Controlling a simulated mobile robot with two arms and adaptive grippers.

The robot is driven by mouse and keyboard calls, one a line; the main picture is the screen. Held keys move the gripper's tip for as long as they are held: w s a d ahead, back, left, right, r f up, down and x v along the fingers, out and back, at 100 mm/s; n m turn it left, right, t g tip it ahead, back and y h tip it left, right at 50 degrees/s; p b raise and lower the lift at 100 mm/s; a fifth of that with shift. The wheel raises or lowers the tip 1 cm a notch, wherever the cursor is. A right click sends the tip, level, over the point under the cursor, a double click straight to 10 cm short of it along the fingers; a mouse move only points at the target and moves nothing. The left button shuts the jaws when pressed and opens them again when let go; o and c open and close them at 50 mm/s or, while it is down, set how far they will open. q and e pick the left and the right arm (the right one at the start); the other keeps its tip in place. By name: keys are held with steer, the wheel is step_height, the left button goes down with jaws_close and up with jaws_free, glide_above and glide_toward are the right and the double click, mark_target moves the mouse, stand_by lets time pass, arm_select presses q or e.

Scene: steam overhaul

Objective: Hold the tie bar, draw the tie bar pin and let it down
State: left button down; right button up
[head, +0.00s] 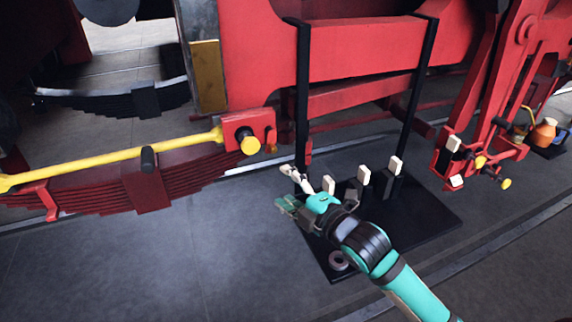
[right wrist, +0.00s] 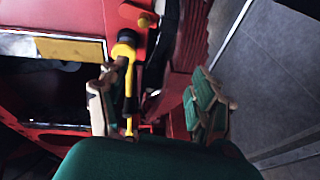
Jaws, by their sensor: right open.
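The yellow tie bar (head: 110,163) runs from the left edge to a red bracket (head: 262,128), with a black grip (head: 148,159) partway along. At the bracket a dark pin with a yellow round end (head: 249,144) shows; I take it as the tie bar pin. My right gripper (head: 292,189) is open and empty, to the right of and below the bracket, apart from it. In the right wrist view its fingers (right wrist: 152,98) stand wide apart, with the yellow bar (right wrist: 124,52) seen beyond them. My left gripper is not in view.
A black stand (head: 304,100) with two uprights rises from a dark base plate (head: 425,222). Several white-tipped posts (head: 363,175) stand there, and a grey ring (head: 338,260) lies on it. A leaf spring (head: 190,172) hangs below the bar. The floor at lower left is clear.

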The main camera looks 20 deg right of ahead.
step_height(320, 180, up, 5)
steer(key=a+n+t, duration=0.1)
steer(key=n, duration=0.1)
steer(key=shift+y, duration=0.4)
steer(key=shift+x, duration=2.65)
steer(key=shift+a, duration=0.15)
